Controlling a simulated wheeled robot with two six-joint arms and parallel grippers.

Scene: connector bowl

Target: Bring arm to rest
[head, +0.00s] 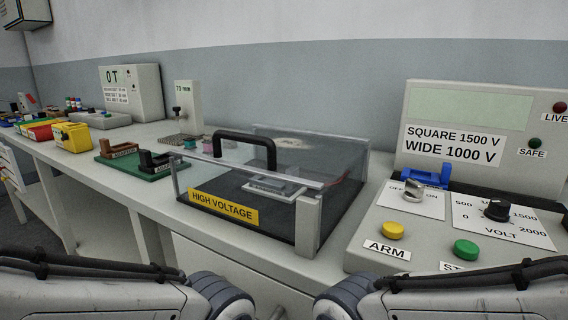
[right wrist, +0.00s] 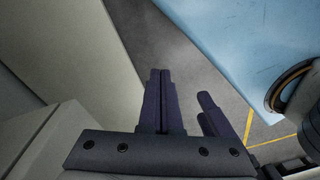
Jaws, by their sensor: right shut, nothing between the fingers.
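In the head view, links of my two arms (head: 110,295) (head: 450,290) lie low across the bottom edge, in front of the bench. Neither gripper shows there. In the right wrist view, my right gripper (right wrist: 160,80) is shut and empty, its dark fingers together above the grey floor. It touches nothing that I can see. My left gripper is out of view.
A clear-lidded HIGH VOLTAGE box (head: 272,190) with a black handle stands on the bench (head: 110,180). A control panel (head: 460,225) with ARM button, knobs and a blue part is at right. Coloured bins (head: 72,137) stand left. A pale blue surface (right wrist: 250,45) borders the floor.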

